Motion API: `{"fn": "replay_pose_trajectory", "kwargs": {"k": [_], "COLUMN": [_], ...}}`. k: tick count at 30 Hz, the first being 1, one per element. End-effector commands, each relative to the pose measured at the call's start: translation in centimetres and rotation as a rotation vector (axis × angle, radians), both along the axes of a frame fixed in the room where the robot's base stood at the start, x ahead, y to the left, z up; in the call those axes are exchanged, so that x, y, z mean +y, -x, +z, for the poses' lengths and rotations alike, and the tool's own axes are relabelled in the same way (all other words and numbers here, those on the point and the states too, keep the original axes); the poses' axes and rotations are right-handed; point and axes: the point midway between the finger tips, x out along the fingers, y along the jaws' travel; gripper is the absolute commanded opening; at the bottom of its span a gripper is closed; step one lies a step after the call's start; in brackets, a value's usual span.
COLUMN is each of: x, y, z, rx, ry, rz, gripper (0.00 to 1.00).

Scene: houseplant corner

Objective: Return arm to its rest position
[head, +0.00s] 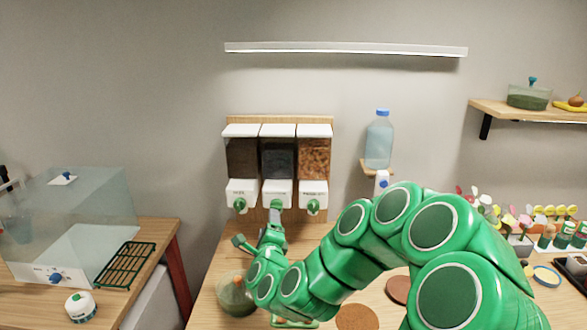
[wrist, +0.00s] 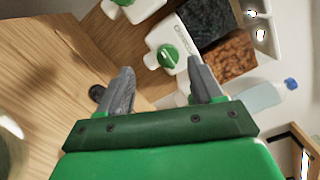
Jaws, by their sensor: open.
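My green arm reaches across the wooden table from the lower right in the head view. My gripper (head: 277,212) is just in front of the middle chute of a wall dispenser (head: 278,130). In the wrist view my gripper (wrist: 160,68) has its two grey fingers spread apart with nothing held. A green knob (wrist: 168,56) on a white chute shows between and beyond the fingertips. I cannot tell whether the fingers touch it. The dispenser's three bins hold brown, black and orange-brown material.
A glass bowl (head: 235,297) stands close to my wrist on the table. Brown discs (head: 357,317) lie under my arm. A water bottle (head: 378,140) stands on a small bracket right of the dispenser. A clear case (head: 75,215) stands left.

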Motion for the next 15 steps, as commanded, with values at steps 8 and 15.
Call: {"fn": "replay_pose_trajectory", "kwargs": {"k": [8, 15], "x": [1.7, 1.6], "y": [2.1, 5.4], "z": [1.8, 2.3], "rx": [0.097, 0.176], "ry": [0.258, 0.506], "rz": [0.216, 0.397], "gripper": [0.66, 0.66]}}
